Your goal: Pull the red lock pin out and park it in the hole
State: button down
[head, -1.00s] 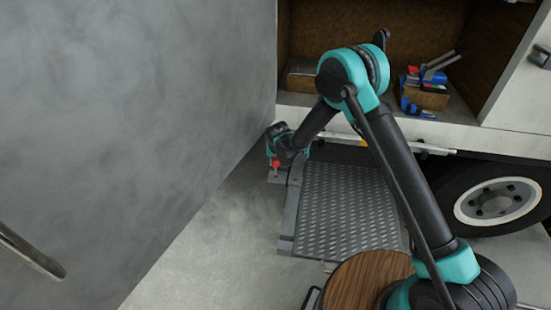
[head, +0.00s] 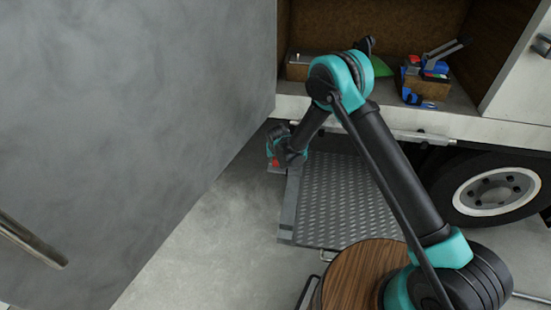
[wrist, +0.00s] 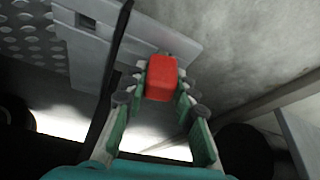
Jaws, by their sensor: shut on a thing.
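The red lock pin (wrist: 161,78) shows as a red block between my gripper's fingers (wrist: 160,92) in the wrist view. The fingers are shut on it from both sides. Beyond it in that view is a grey metal bracket plate (wrist: 165,38) with slots. In the head view my gripper (head: 272,154) is at the far left corner of the ramp, with a bit of red (head: 276,163) just below it. The pin's lower end is hidden, so I cannot tell whether it sits in the bracket. I cannot make out the parking hole.
A large grey panel (head: 130,120) stands close on the left. The treaded ramp (head: 345,205) lies under my arm, near the truck wheel (head: 497,196). A wooden round top (head: 350,280) is in front. Tools in a box (head: 430,88) lie in the cargo bay.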

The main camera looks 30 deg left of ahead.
jog(key=shift+f, duration=0.45)
dwell(0.5)
jog(key=c, duration=1.1)
grip_release()
jog(key=shift+c, duration=0.2)
jog(key=v, duration=1.2)
